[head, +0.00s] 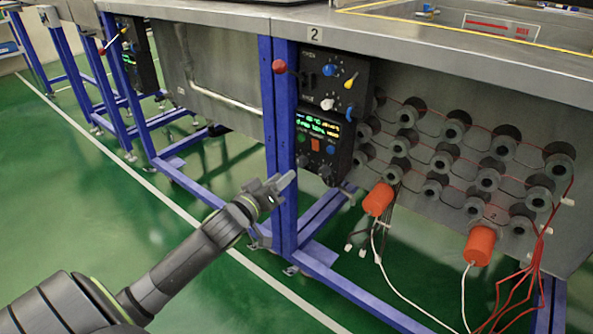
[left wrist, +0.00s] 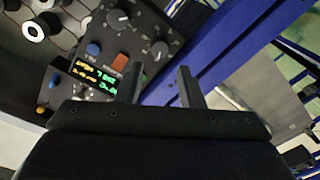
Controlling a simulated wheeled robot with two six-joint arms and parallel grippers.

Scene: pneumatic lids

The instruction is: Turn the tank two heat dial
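The tank two control box (head: 324,118) hangs under the bench beside a blue leg. Its lower panel has a lit display (head: 318,126), an orange switch (head: 315,145) and two black dials, one on the left (head: 303,160) and one on the right (head: 326,173). The labels are too small to tell which is the heat dial. In the left wrist view the two dials also show, one farther from the fingers (left wrist: 120,19) and one nearer (left wrist: 159,48). My left gripper (head: 284,182) is open and empty, just left of and below the panel; in the wrist view its fingers (left wrist: 160,74) stand apart. My right gripper is out of view.
The blue leg (head: 287,150) stands close by my left gripper. A red ball knob (head: 279,66) sticks out above. Orange cylinders (head: 378,199) with cables hang to the right. Green floor (head: 110,205) lies clear on the left.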

